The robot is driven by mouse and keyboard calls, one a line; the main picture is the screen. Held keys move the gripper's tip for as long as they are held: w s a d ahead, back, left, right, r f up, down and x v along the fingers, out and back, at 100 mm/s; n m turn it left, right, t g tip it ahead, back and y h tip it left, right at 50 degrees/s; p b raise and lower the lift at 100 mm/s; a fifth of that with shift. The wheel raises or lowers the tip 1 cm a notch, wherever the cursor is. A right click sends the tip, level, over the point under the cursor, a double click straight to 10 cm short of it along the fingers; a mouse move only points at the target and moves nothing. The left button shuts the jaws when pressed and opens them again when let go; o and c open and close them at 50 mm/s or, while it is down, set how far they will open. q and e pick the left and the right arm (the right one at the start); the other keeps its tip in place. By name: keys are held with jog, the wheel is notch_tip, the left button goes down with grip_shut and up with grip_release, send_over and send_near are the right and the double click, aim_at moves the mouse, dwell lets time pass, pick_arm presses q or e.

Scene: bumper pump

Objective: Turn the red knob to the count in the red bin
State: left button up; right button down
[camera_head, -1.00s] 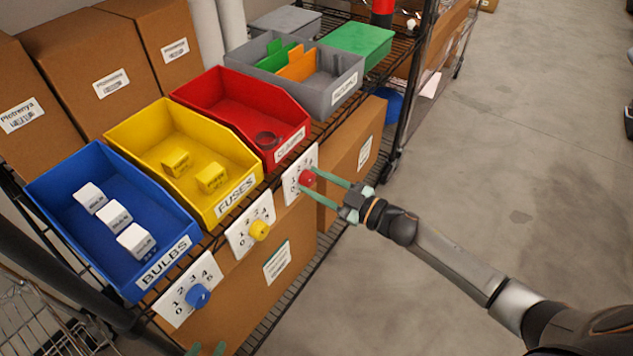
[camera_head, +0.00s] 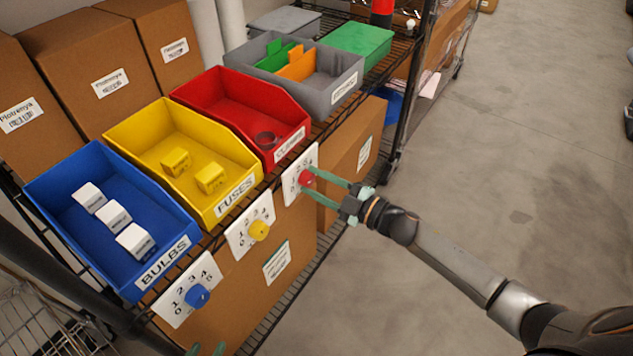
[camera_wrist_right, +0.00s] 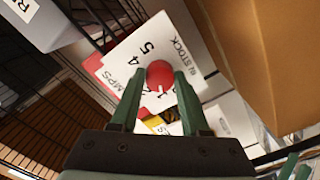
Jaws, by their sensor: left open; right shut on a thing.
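The red knob (camera_head: 306,178) sits on a white number plate (camera_head: 290,182) below the red bin (camera_head: 240,100). My right gripper (camera_head: 308,181) has its green fingers on either side of the knob and is shut on it. I cannot tell surely which number the knob points to.
The blue bin (camera_head: 60,200) holds three white boxes, with a blue knob (camera_head: 197,295) below. The yellow bin (camera_head: 125,135) holds two yellow blocks, with a yellow knob (camera_head: 259,230) below. A grey divided bin (camera_head: 345,80) stands beyond. Open floor lies right.

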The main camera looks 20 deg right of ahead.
jog(key=shift+c, duration=1.9)
grip_release()
jog(key=p+v, duration=0.1)
jog(key=v, duration=1.1)
jog(key=shift+s+d, duration=0.2)
